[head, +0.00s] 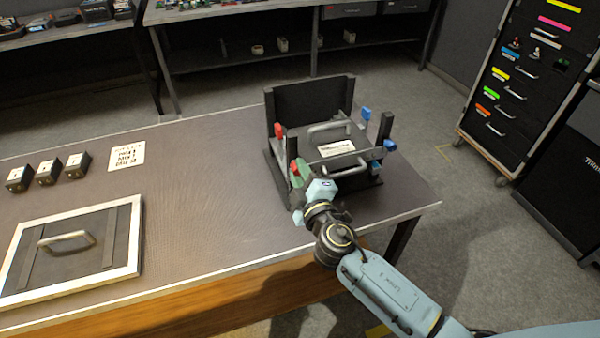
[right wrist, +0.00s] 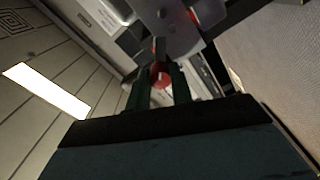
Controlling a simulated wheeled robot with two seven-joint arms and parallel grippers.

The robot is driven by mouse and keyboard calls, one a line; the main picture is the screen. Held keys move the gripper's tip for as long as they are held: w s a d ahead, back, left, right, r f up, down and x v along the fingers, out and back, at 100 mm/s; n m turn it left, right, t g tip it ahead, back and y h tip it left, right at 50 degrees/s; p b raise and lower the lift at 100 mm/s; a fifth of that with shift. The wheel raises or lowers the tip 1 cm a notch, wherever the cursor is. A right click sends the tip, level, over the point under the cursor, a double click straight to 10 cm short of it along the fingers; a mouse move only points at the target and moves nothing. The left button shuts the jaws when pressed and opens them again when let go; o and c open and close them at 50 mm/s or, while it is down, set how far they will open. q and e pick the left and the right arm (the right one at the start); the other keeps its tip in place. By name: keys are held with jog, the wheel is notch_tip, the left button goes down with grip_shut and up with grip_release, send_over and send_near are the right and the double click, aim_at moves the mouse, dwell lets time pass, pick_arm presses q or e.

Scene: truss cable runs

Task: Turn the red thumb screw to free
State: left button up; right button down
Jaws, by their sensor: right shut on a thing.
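A black fixture (head: 310,100) stands on the table with a flat handled unit (head: 335,148) inside it. One red thumb screw (head: 279,130) is on its far left post. Another red thumb screw (head: 294,167) is at the near left post, beside my right gripper (head: 299,180). In the right wrist view this red screw (right wrist: 160,78) shows between the tips of my two dark green fingers, which are shut on it. Its thread and the exact finger contact are hidden. Blue thumb screws (head: 365,114) sit on the right side posts. My left gripper is not in view.
A framed black panel with a handle (head: 72,245) lies at the left of the table. Several small black blocks (head: 47,172) and a printed card (head: 126,157) lie behind it. The table middle is clear. A drawer cabinet (head: 525,85) stands at the right.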

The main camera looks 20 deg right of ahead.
jog(key=shift+n+p, duration=0.5)
jog(key=shift+n, duration=3.2)
jog(key=c, duration=1.2)
grip_release()
jog(key=shift+c, duration=0.2)
jog(key=s+b, duration=0.1)
jog(key=s, duration=1.2)
jog(key=shift+s+d, duration=0.2)
jog(key=shift+d, duration=0.05)
